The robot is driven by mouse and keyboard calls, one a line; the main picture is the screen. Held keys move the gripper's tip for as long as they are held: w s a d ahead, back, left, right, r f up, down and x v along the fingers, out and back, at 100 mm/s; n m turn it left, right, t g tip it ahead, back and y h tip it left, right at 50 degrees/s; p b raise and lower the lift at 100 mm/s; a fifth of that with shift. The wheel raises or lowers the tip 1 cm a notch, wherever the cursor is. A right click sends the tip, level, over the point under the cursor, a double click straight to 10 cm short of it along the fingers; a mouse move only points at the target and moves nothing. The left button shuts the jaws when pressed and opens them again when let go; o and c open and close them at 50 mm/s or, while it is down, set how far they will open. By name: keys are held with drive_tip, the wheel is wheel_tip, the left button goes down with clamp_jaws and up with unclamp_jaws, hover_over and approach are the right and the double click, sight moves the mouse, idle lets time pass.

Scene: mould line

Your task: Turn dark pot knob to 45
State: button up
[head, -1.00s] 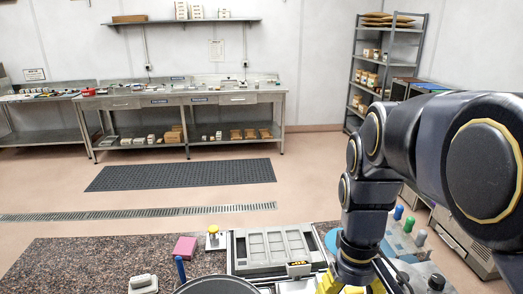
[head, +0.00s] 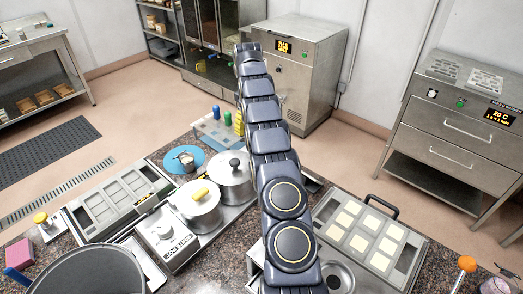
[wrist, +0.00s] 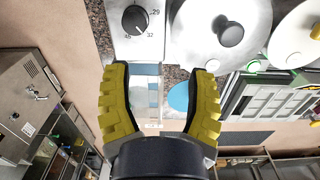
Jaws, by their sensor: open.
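The dark dial knob (wrist: 135,18) is at the top of the wrist view, on a pale panel marked 29, 32 and 45. Its pointer is too small to read surely. Beside it is the pot lid with a dark handle (wrist: 230,33); this pot also shows in the head view (head: 234,167). My gripper (wrist: 162,72) is open and empty, its yellow fingers spread apart. The knob lies beyond the fingertips, apart from them, towards the top of the wrist view. In the head view my arm hides the dark dial, and I cannot make out the gripper.
A pot with a yellow handle (head: 201,194) stands left of the dark-handled pot, next to a control panel (head: 166,234). Several bottles (head: 216,112) stand behind the pots. A mould tray (head: 118,200) lies left, and a filled tray (head: 382,215) lies right of my arm.

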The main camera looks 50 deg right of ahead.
drive_tip(key=d+f, duration=0.1)
drive_tip(key=s+d+f, duration=0.1)
drive_tip(key=d+f, duration=0.2)
drive_tip(key=shift+s, duration=0.25)
wheel_tip(320, 180, down, 8)
drive_tip(key=shift+r, duration=0.2)
drive_tip(key=c, duration=0.9)
